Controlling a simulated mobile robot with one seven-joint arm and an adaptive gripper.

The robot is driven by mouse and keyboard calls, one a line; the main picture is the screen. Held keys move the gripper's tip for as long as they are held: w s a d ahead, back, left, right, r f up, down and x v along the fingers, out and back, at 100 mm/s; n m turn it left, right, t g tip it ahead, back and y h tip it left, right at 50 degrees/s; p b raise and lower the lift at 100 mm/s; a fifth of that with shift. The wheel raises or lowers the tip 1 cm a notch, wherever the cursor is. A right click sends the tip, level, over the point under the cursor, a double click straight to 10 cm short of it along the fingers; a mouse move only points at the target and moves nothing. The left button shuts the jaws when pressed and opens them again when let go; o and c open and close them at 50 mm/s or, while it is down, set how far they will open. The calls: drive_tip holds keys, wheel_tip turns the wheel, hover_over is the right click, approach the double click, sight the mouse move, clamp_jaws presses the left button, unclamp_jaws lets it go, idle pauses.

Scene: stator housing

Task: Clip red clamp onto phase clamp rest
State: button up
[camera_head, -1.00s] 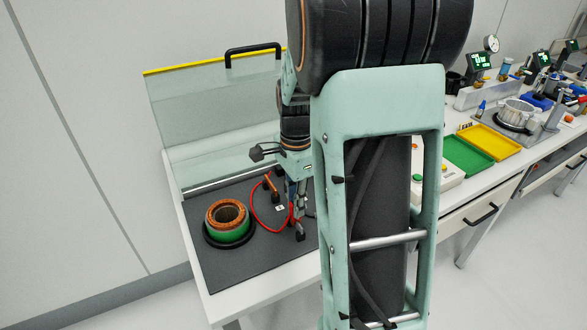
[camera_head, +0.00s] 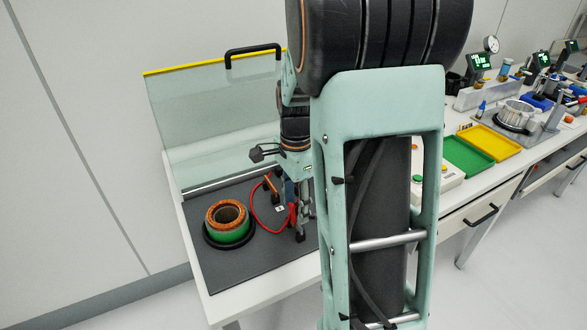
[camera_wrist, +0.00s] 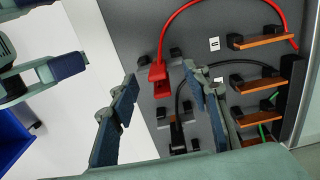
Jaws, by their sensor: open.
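The red clamp (camera_wrist: 158,78) is on the dark mat, its red cable curving away up the wrist view. In the head view, its red end (camera_head: 292,213) shows just left of my gripper (camera_head: 301,226). In the wrist view, my gripper (camera_wrist: 160,80) is open and empty, and the red clamp appears between its fingertips, beyond them. I cannot tell the height gap. Small black blocks (camera_wrist: 163,113) stand near the clamp. Orange bars on black holders (camera_wrist: 262,38) are at the right. I cannot tell which is the phase clamp rest.
A black clamp (camera_wrist: 177,132) with a black cable is close to the red one. The copper-wound stator (camera_head: 230,224) stands left on the mat (camera_head: 245,262). A clear yellow-edged guard (camera_head: 210,115) rises behind. Green (camera_head: 467,155) and yellow (camera_head: 490,143) trays lie right.

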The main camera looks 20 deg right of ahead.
drive_tip(key=shift+r, duration=0.25)
drive_tip(key=shift+r+p, duration=1.85)
drive_tip(key=shift+r, duration=0.15)
